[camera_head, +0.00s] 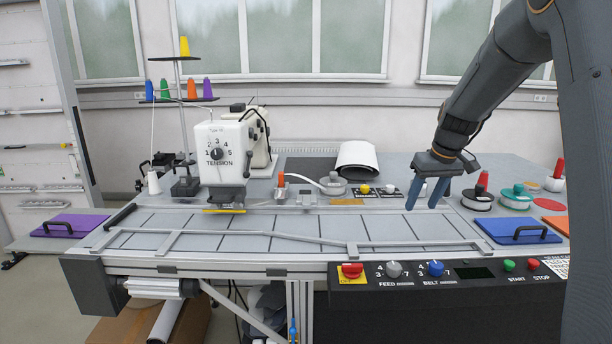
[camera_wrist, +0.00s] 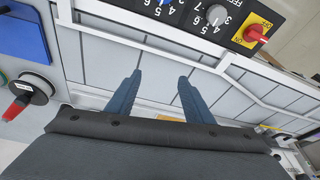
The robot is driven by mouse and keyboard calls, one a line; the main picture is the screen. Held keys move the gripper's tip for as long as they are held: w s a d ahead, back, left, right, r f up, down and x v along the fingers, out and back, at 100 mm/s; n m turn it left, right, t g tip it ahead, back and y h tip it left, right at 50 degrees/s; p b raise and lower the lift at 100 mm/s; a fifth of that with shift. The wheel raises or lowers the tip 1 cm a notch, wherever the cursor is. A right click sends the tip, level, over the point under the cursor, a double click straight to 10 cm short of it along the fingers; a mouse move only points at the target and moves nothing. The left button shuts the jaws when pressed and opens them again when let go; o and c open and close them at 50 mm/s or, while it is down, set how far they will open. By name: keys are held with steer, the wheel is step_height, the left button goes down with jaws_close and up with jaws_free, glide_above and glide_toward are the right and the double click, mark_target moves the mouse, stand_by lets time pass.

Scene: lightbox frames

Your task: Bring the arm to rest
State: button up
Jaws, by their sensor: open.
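My gripper (camera_head: 427,194) hangs from the arm at the right of the head view, above the right part of the grey belt table (camera_head: 210,243). Its two blue fingers point down and stand apart with nothing between them. In the wrist view the open fingers (camera_wrist: 157,82) show over the belt panels (camera_wrist: 150,60). The fingertips appear clear of the belt surface, though the exact height cannot be told.
A white sewing machine (camera_head: 221,154) and thread stand (camera_head: 181,98) are at back left. The blue lid (camera_head: 517,230) and spools (camera_head: 477,199) lie right of my gripper. The control panel (camera_head: 455,272) with a red knob (camera_head: 351,270) runs along the front. The belt's middle is clear.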

steer(key=s+a+f+g+b, duration=0.1)
steer(key=s+a+f, duration=0.3)
steer(key=s, duration=0.6)
steer(key=s+a+f+m+g+b, duration=0.1)
steer(key=s+a+f+b, duration=0.3)
steer(key=s+f, duration=0.4)
steer(key=s+a+f+m+g+h+b, duration=0.1)
steer(key=s+a+f, duration=0.3)
steer(key=s, duration=1)
step_height(320, 180, down, 3)
steer(key=shift+a+f+b, duration=0.1)
steer(key=shift+a+b, duration=0.2)
steer(key=shift+b, duration=0.5)
